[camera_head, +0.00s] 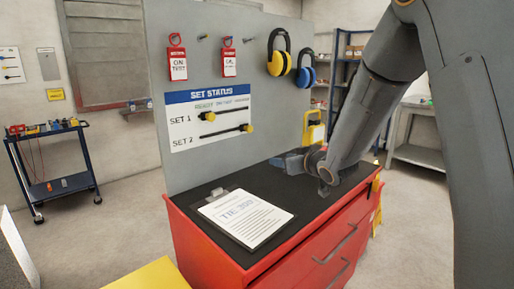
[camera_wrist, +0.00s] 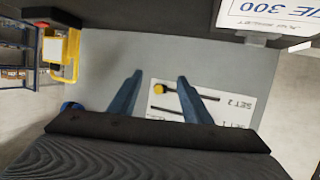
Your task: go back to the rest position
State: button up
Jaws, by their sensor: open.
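My gripper (camera_head: 288,161) is over the black top of the red cabinet (camera_head: 212,250), near its back edge beside the grey board. In the wrist view its two blue fingers (camera_wrist: 160,77) stand apart with nothing between them. That view is upside down, with the grey board and its SET STATUS panel (camera_wrist: 215,98) beyond the fingers. The same panel (camera_head: 208,117) shows in the head view, with two black sliders with yellow knobs. A clipboard (camera_head: 245,217) with a printed sheet lies on the cabinet top, left of my gripper and apart from it.
Red tags (camera_head: 177,64) and yellow ear defenders (camera_head: 279,58) with blue ones (camera_head: 305,74) hang on the board. A yellow object (camera_head: 315,130) stands behind my gripper. A blue tool cart (camera_head: 52,165) stands at the left, with open floor between it and the cabinet.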

jog(key=s+d+f+m+g+h, duration=0.3)
jog(key=s+d+f+h, duration=0.2)
jog(key=s+d, duration=0.25)
jog(key=s+d+f+g, duration=0.1)
jog(key=s+f+g, duration=0.1)
jog(key=s, duration=0.8)
jog(key=s+d+f+m+g+h, duration=0.1)
jog(key=s+g, duration=0.3)
jog(key=s, duration=0.7)
jog(key=s+f+m+g, duration=0.1)
jog(key=s+f+g, duration=0.2)
jog(key=s, duration=0.8)
jog(key=shift+d+f+g, duration=0.35)
jog(key=shift+d+g, duration=0.05)
jog(key=shift+w, duration=0.1)
